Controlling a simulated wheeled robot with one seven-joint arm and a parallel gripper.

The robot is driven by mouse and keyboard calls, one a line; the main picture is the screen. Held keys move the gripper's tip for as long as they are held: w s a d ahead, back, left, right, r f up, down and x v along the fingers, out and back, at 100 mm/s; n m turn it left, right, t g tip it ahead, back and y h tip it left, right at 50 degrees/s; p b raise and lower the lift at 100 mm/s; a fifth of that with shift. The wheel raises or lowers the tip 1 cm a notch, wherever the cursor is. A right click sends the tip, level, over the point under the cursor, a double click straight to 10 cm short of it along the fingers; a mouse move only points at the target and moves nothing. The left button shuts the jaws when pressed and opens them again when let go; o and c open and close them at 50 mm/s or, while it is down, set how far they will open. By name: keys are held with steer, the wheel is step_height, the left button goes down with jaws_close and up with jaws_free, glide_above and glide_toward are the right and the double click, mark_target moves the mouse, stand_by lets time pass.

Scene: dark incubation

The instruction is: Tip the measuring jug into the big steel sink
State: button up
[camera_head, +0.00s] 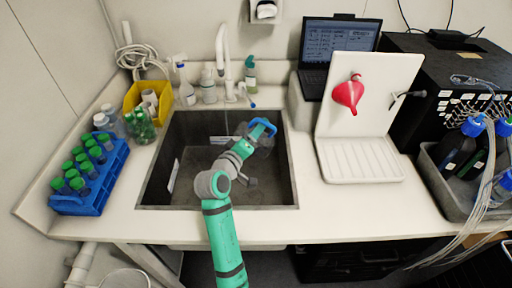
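The big steel sink (153,186) is a dark grey basin set in the white counter. The measuring jug (266,143) is clear with a blue part on its upper side, and it shows over the back right of the sink. It looks tilted, but its exact angle and any liquid are hard to make out. My green and grey arm reaches over the front edge to it. My gripper (247,145) meets the jug and seems shut on it; the fingertips are small and partly hidden.
A tap (222,50) and several bottles (208,86) stand behind the sink. A blue tube rack (88,180) and yellow bin (157,99) are left. Right are a white draining board (360,158) with a red funnel (348,94), a laptop (338,42) and a grey bottle tray (447,196).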

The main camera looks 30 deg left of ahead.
steer(key=shift+f+m+g+y, duration=0.4)
steer(key=shift+f+m+g, duration=0.5)
steer(key=shift+f+m, duration=0.6)
steer(key=shift+r, duration=0.25)
steer(key=shift+s+a+f+m, duration=0.1)
steer(key=shift+f+m, duration=0.05)
steer(key=shift+m, duration=0.25)
steer(key=shift+s+a+f+m+g+y, duration=0.1)
steer(key=shift+a+f+m+g+y, duration=0.1)
steer(key=shift+f+m+g+y, duration=0.25)
steer(key=shift+s+a+f+m+g+y, duration=0.15)
steer(key=shift+a+f+m+g, duration=0.1)
steer(key=shift+f+m, duration=0.4)
steer(key=shift+r, duration=0.15)
steer(key=shift+s+a+f+m+g+y, duration=0.2)
steer(key=shift+a+f+m+g+y, duration=0.3)
steer(key=shift+m, duration=0.6)
steer(key=shift+f, duration=0.1)
